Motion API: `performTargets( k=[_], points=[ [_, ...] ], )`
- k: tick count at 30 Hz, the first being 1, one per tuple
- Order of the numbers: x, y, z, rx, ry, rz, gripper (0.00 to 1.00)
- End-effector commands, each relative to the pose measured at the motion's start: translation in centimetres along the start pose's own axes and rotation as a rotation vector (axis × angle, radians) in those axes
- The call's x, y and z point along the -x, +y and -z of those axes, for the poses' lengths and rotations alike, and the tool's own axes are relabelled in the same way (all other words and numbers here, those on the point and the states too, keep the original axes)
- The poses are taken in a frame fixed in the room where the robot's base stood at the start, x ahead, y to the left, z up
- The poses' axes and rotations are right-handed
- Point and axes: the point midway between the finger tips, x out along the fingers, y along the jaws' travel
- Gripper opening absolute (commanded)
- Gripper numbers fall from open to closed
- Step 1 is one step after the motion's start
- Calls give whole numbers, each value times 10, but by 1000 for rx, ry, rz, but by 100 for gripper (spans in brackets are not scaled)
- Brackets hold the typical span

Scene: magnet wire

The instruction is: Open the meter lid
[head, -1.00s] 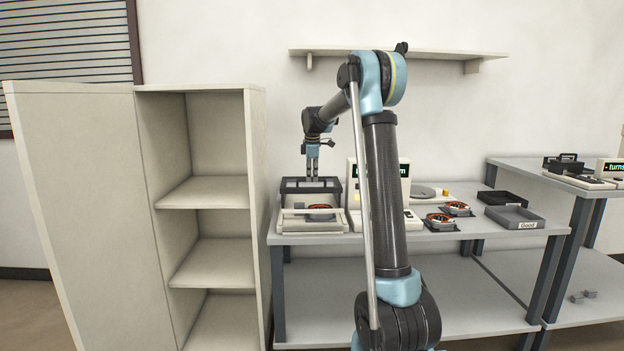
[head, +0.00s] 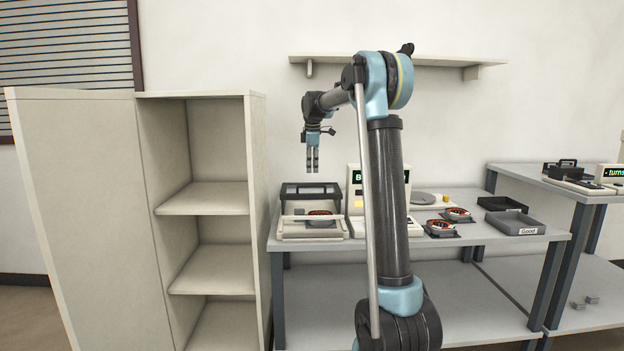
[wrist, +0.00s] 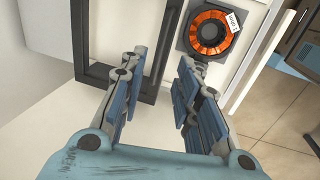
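The meter (head: 312,232) is a cream box at the left end of the table. Its lid (head: 310,187), a dark frame with a window, stands raised at the back of the box. The lid also shows at the upper left of the wrist view (wrist: 101,76). An orange wire coil (head: 320,214) on a dark holder sits in the meter; its white label shows in the wrist view (wrist: 231,20). My gripper (head: 312,171) hangs above the lid, fingers down, apart from it. In the wrist view my gripper (wrist: 158,68) has its fingers spread with nothing between them.
A tall cream shelf (head: 205,197) stands close on the left. A display unit (head: 352,200) is right of the meter, partly behind my arm. Further right are two coils on holders (head: 440,228) and dark trays (head: 515,222). A wall shelf (head: 400,57) runs above.

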Motion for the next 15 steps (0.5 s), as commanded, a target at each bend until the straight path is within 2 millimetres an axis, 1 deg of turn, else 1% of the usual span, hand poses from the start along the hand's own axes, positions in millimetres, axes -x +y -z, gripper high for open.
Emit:
performTargets(
  k=[1,3,6,10,15],
  points=[
    [9,0,0,0,0,0,30],
    [20,0,0,0,0,0,30],
    [31,0,0,0,0,0,30],
    [39,0,0,0,0,0,30],
    [42,0,0,0,0,0,30]
  ],
)
